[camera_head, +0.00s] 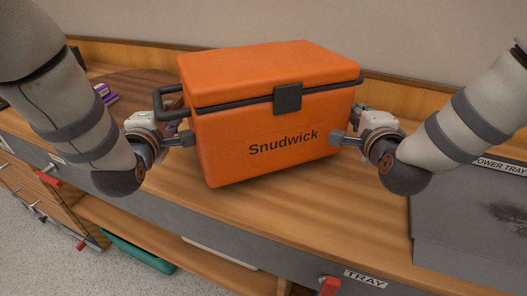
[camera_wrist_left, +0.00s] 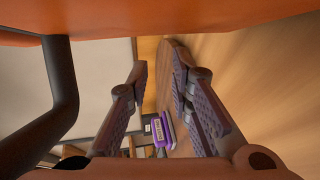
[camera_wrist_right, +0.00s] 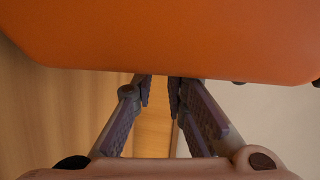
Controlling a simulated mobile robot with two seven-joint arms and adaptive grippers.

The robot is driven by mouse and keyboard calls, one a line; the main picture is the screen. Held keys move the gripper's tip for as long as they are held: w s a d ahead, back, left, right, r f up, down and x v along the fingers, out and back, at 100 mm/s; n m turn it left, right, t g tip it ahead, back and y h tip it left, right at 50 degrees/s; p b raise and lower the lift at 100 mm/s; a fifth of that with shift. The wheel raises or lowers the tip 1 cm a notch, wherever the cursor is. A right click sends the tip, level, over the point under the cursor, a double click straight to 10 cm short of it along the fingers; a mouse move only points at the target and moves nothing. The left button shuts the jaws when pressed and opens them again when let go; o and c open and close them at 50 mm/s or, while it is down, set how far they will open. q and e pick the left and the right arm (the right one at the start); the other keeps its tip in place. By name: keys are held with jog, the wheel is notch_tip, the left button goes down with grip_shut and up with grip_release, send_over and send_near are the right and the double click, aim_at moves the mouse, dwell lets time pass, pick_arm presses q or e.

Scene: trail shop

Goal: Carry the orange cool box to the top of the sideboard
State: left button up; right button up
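The orange cool box (camera_head: 230,125), with a black latch and the word "Snudwick", is at or just above the wooden worktop (camera_head: 290,205); I cannot tell whether its base touches. It looks slightly tilted. My left gripper (camera_head: 188,138) is at its left side, below the black side handle (camera_head: 160,100). In the left wrist view, the fingers (camera_wrist_left: 160,85) are apart with nothing between them, and the handle is outside them. My right gripper (camera_head: 338,138) is at the box's right side. In the right wrist view, its fingertips (camera_wrist_right: 160,90) show a narrow empty gap beside the orange wall (camera_wrist_right: 170,40).
A grey power tray (camera_head: 470,220) is set in the worktop at the right. A purple object (camera_head: 105,92) lies on a round brown board (camera_head: 135,85) at the back left. A green bin (camera_head: 138,252) is on the shelf below. Bare wood lies in front of the box.

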pick_arm(q)
jog(key=shift+d+f, duration=0.45)
jog(key=shift+d, duration=0.1)
pick_arm(e)
jog(key=shift+s+a+f+n+y, duration=0.1)
jog(key=shift+a+f+n+y, duration=0.15)
jog(key=shift+a, duration=0.2)
jog(key=shift+a+f+n+y, duration=0.1)
jog(key=shift+a+f+y, duration=0.05)
jog(key=shift+a+f, duration=0.2)
pick_arm(q)
jog(key=shift+o, duration=0.6)
jog(key=shift+a, duration=0.4)
pick_arm(e)
jog(key=shift+d+r, duration=0.15)
jog(key=shift+d, duration=0.15)
pick_arm(q)
jog(key=o, duration=0.4)
jog(key=shift+a, duration=0.3)
jog(key=shift+c, duration=0.2)
pick_arm(e)
jog(key=shift+s+d, duration=0.1)
jog(key=shift+d, duration=0.2)
pick_arm(q)
jog(key=shift+s+a, duration=0.1)
jog(key=shift+a, duration=0.15)
pick_arm(e)
jog(key=o, duration=0.4)
jog(key=shift+d, duration=0.25)
jog(key=shift+c, duration=0.2)
